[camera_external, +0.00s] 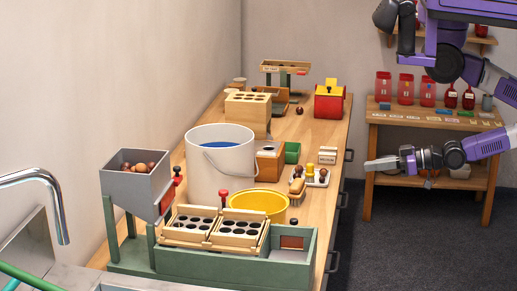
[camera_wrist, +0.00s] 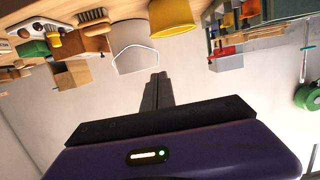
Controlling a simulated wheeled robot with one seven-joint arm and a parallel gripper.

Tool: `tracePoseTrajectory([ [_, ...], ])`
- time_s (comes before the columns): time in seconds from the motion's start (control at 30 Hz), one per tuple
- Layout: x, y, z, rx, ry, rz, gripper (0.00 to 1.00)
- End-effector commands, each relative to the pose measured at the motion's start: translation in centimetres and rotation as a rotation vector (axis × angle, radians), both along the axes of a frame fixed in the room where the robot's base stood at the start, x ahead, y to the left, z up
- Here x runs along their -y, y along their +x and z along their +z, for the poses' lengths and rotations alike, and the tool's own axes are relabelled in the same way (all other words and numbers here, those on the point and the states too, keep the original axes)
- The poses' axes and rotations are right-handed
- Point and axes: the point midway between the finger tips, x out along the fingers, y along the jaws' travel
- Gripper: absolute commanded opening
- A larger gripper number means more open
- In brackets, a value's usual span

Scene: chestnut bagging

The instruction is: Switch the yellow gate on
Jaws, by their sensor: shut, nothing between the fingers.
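In the external view, a red box with a yellow upright part (camera_external: 331,86) and a dark knob stands at the far right of the wooden bench. No other part is plainly a yellow gate; I cannot tell whether this is it. My gripper (camera_external: 368,165) is shut and empty, in the air right of the bench, its fingers pointing left. It is nearer the camera than the red box and apart from it. In the wrist view, the closed fingers (camera_wrist: 157,80) point up the picture toward a white bucket (camera_wrist: 134,46), touching nothing.
A grey hopper of chestnuts (camera_external: 120,186) stands on a green frame (camera_external: 195,261), with a red-knobbed lever beside it. A white bucket (camera_external: 207,178), yellow bowl (camera_external: 274,198) and brush (camera_external: 297,188) crowd the near bench. A shelf with red jars (camera_external: 405,86) is behind my arm.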

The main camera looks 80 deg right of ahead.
Motion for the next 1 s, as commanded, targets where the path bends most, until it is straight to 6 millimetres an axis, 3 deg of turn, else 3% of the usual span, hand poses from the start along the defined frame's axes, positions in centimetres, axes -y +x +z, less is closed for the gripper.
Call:
tracePoseTrajectory([
  [0.13,0.2,3.7,2.3,0.097,0.020,-0.005,0.00],
  [0.37,0.3,9.7,2.8,0.123,0.254,-0.038,0.00],
  [0.7,-1.6,18.7,2.1,-0.013,0.925,-0.100,0.00],
  [1.0,-5.7,24.1,1.4,-0.290,1.567,-0.209,0.00],
])
